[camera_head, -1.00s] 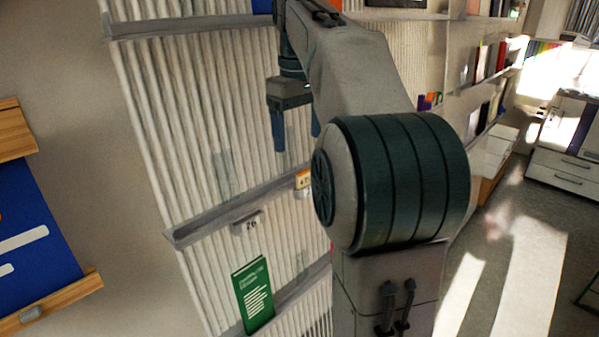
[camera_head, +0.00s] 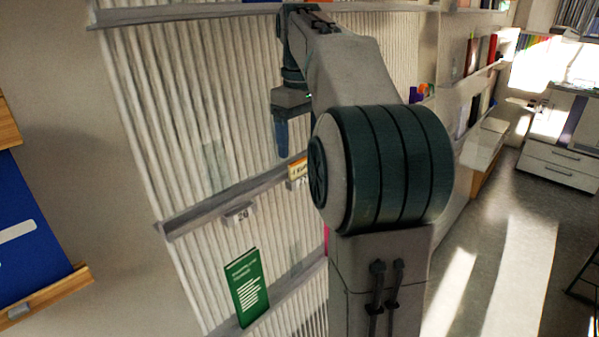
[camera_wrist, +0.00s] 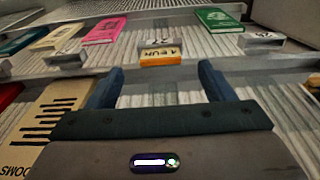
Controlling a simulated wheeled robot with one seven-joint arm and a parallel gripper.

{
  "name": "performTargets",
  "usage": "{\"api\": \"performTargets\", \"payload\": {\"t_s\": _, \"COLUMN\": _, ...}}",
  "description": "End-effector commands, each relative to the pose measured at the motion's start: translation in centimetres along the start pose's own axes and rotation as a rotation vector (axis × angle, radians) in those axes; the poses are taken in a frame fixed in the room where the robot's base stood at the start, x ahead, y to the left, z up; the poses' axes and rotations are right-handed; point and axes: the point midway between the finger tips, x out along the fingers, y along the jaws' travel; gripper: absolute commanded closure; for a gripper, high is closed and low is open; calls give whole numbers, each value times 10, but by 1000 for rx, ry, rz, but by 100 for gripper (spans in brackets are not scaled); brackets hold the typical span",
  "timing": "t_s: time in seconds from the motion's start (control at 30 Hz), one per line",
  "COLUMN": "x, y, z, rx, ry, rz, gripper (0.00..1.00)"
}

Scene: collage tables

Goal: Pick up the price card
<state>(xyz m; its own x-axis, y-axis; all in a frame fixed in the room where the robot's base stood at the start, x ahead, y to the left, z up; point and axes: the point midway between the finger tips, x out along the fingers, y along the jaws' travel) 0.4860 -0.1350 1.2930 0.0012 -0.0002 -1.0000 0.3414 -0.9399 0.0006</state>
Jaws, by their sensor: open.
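The price card (camera_wrist: 162,57) is a small yellow-orange and white block with printed text, sitting on a shelf ledge in the wrist view. A white numbered tag stands just behind it. In the head view the price card (camera_head: 297,171) sits on the middle ledge, partly hidden by my arm. My gripper (camera_wrist: 161,70) is open and empty, its two dark blue fingers on either side of the card as seen in the wrist view. The fingertips appear short of the card, not touching it. In the head view my gripper (camera_head: 283,150) hangs above the ledge, left of the card.
A green book (camera_head: 246,287) stands on the lower ledge; it also shows in the wrist view (camera_wrist: 218,20), near a pink book (camera_wrist: 104,31). White numbered tags clip to the ledges, one at the left (camera_head: 239,215). A cream book (camera_wrist: 48,112) lies close at left.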

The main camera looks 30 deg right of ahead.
Motion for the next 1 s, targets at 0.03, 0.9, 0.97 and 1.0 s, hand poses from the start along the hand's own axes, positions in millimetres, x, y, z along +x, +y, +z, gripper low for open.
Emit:
{"api": "performTargets", "payload": {"t_s": 0.03, "x": 6, "y": 0, "z": 0, "rx": 0, "ry": -3, "rz": -2, "gripper": 25}}
{"api": "performTargets", "payload": {"t_s": 0.9, "x": 47, "y": 0, "z": -4, "rx": 0, "ry": -1, "rz": -1, "gripper": 72}}
{"api": "performTargets", "payload": {"t_s": 0.97, "x": 47, "y": 0, "z": -4, "rx": 0, "ry": -1, "rz": -1, "gripper": 72}}
{"api": "performTargets", "payload": {"t_s": 1.0, "x": 47, "y": 0, "z": -4, "rx": 0, "ry": -1, "rz": -1, "gripper": 72}}
